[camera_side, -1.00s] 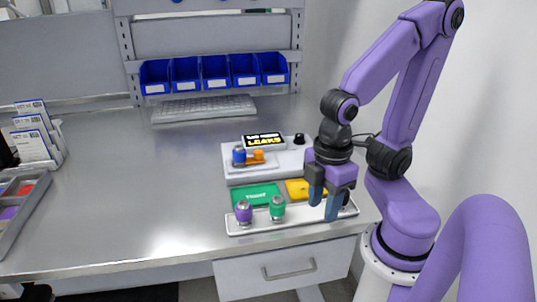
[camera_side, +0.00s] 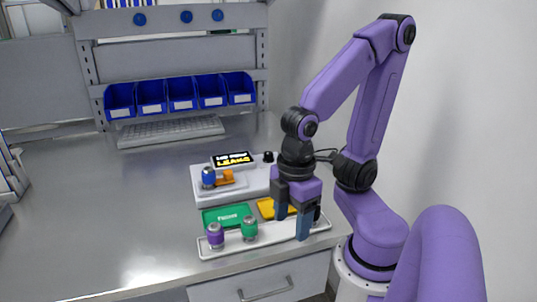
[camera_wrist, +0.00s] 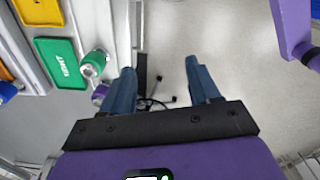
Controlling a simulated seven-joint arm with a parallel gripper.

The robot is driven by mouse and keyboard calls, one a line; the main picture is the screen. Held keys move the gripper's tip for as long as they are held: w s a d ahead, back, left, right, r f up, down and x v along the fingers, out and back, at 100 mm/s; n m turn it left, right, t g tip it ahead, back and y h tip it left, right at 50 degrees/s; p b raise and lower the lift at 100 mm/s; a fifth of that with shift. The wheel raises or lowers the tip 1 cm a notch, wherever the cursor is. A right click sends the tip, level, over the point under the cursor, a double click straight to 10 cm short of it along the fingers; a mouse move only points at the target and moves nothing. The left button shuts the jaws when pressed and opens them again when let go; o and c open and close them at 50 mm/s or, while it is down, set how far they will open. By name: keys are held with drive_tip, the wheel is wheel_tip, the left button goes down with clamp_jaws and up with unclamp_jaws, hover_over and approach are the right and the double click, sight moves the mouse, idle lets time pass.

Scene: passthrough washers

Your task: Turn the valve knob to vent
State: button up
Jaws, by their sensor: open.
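A small black knob (camera_side: 268,156) stands at the right end of the white device (camera_side: 240,188), beside a tilted screen (camera_side: 233,160) with yellow lettering that seems to read LEAKS. I cannot read the knob's setting or any vent mark. My gripper (camera_side: 292,226) is open and points down over the right part of the white tray (camera_side: 222,248), in front of and to the right of the knob, apart from it. In the wrist view its two blue-grey fingers (camera_wrist: 158,66) have nothing between them. I cannot make out the knob in the wrist view.
A purple fitting (camera_side: 216,235) and a green fitting (camera_side: 249,229) stand on the tray. Behind them lie a green pad (camera_side: 226,216) and a yellow pad (camera_side: 266,208). A blue fitting (camera_side: 208,177) and an orange part (camera_side: 228,176) sit on the device. The left tabletop is clear.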

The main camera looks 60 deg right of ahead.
drive_tip(key=w+d+r+m, duration=0.3)
drive_tip(key=w+d+m, duration=0.3)
drive_tip(key=w+m, duration=0.4)
drive_tip(key=w+d+r+m, duration=0.3)
drive_tip(key=w+d+m, duration=0.4)
drive_tip(key=w, duration=0.6)
wheel_tip(320, 180, up, 2)
drive_tip(key=m, duration=1.5)
hover_over(269, 153)
wheel_tip(269, 153, down, 17)
drive_tip(key=shift+w+d+r, duration=0.1)
drive_tip(key=shift+d+r, duration=0.05)
drive_tip(key=c, duration=1)
